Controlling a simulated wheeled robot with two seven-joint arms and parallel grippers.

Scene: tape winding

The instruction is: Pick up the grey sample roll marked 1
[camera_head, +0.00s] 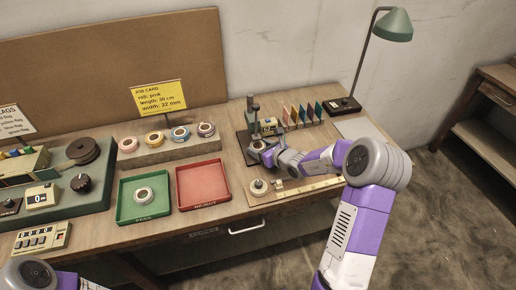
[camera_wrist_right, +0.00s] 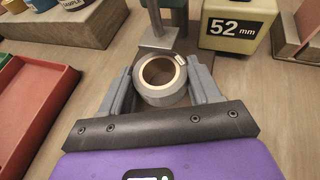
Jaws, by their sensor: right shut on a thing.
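A grey roll (camera_wrist_right: 166,99) with a pale core sits between the fingers of my right gripper (camera_wrist_right: 160,88) in the right wrist view. A finger presses on each side of it, so the gripper is shut on it. A small white label shows on its upper right rim, but I cannot read a number there. In the head view my right gripper (camera_head: 264,152) is at the small stand near the back of the table. My left gripper is out of view; only part of my left arm shows at the bottom left.
A display box (camera_wrist_right: 234,27) reading 52 mm stands just behind and right of the roll. A metal post rises directly behind it. A green tray (camera_head: 124,211) holding another roll and an empty red tray (camera_head: 203,186) lie to the left. A lamp (camera_head: 394,25) stands at the back right.

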